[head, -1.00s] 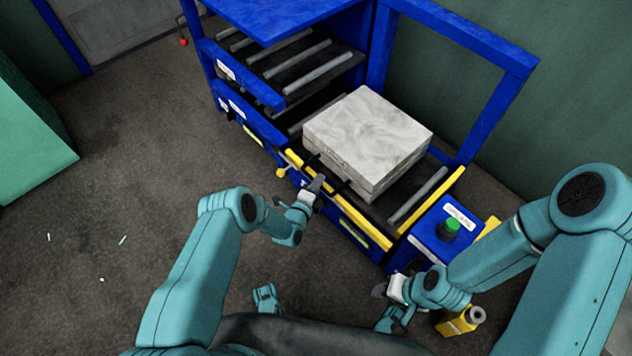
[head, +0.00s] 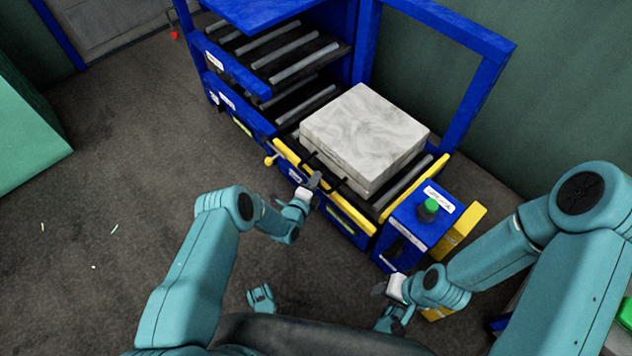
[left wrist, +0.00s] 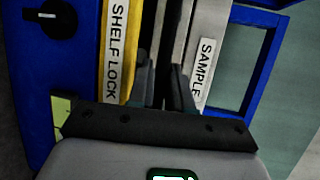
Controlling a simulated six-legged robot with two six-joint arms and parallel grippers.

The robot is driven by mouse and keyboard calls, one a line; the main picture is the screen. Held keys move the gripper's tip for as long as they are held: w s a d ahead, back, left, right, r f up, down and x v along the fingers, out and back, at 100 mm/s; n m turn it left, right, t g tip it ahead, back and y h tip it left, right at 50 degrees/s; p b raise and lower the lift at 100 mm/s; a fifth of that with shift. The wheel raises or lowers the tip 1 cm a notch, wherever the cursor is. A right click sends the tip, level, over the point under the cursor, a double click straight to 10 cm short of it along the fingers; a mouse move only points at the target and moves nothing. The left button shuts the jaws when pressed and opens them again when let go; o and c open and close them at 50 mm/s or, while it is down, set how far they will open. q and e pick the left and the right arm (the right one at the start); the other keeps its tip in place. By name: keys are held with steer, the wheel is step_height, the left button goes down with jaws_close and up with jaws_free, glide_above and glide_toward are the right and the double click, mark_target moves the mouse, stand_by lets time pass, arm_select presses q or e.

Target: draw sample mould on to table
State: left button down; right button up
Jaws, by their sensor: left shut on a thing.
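The sample mould (head: 365,125), a grey-white mottled square block, sits on a roller shelf of the blue press, behind its yellow front bar (head: 350,211). A black handle (head: 309,158) sticks out of the mould's front side. My left gripper (head: 316,181) is at this handle and shut on it; its fingers (left wrist: 163,90) partly hide the grip. In the left wrist view the mould's "SAMPLE" label (left wrist: 205,75) shows beside the fingers. My right gripper (head: 384,290) is low, in front of the control box and away from the mould; its jaws are too small to read.
The blue control box (head: 418,237) with a green button (head: 428,209) stands right of the shelf. The floor at left is mostly clear.

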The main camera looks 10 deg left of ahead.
arm_select(q)
steer(key=c, duration=1.4)
jaws_free()
steer(key=p+v, duration=0.5)
steer(key=v, duration=0.7)
steer(key=shift+p, duration=0.3)
